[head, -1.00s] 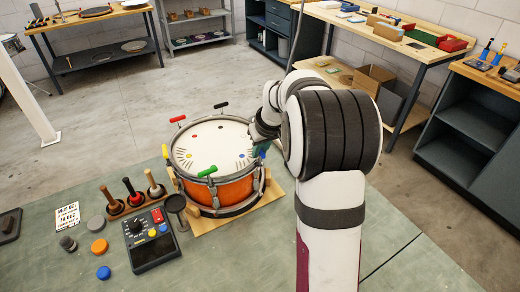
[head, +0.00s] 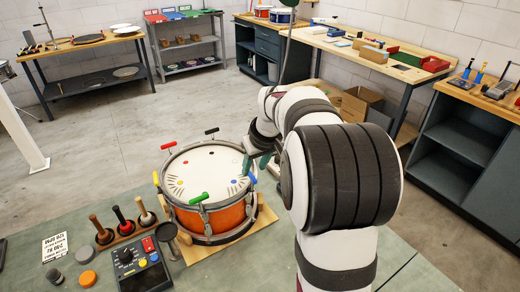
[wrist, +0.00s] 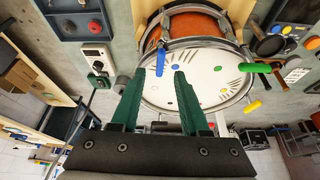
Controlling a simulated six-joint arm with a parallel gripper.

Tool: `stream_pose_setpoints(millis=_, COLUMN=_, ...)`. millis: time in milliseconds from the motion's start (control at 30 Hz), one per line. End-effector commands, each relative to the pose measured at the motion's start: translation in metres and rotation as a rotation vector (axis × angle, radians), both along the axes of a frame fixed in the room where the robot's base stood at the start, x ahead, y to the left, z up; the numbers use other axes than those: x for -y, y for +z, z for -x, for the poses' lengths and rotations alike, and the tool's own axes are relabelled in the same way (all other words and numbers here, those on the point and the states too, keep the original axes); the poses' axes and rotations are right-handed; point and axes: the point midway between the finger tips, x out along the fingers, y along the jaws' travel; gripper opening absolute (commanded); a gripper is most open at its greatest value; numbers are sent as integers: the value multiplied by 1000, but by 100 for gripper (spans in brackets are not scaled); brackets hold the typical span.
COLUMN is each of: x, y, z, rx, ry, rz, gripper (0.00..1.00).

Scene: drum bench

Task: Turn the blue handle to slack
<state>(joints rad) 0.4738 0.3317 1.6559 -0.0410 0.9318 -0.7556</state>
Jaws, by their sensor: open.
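The drum has an orange shell (head: 222,219) and a white head (head: 207,172) with coloured dots and fans of tick marks. The blue handle (head: 253,179) stands at the right rim of the drum. In the wrist view the blue handle (wrist: 160,58) shows just beyond and between the fingertips, lying roughly along the finger direction. My gripper (head: 254,166) has green fingers. It is open and empty at the drum's right rim, close to the blue handle; contact cannot be told. In the wrist view my gripper (wrist: 157,75) shows both fingers spread apart.
Other rim handles are green (head: 198,197), yellow (head: 155,178), red (head: 168,146) and black (head: 211,131). A control box (head: 141,263) and a rack of wooden-handled tools (head: 125,228) stand left of the drum. The drum rests on a wooden base (head: 264,218).

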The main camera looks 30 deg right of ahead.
Motion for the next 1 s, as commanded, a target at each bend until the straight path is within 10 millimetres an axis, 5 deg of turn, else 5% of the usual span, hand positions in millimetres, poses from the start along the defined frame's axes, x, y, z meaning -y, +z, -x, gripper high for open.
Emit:
stream_pose_setpoints(millis=200, x=-1, y=61, z=24, rx=6, ry=0, rz=3, gripper=45)
stream_pose_setpoints(millis=400, x=-3, y=91, z=37, rx=2, ry=1, rz=1, gripper=45)
stream_pose_setpoints(millis=900, x=-5, y=95, z=40, rx=-1, ry=0, rz=-2, gripper=45)
stream_pose_setpoints(millis=1000, x=-37, y=90, z=56, rx=-28, ry=-21, rz=-45, gripper=45)
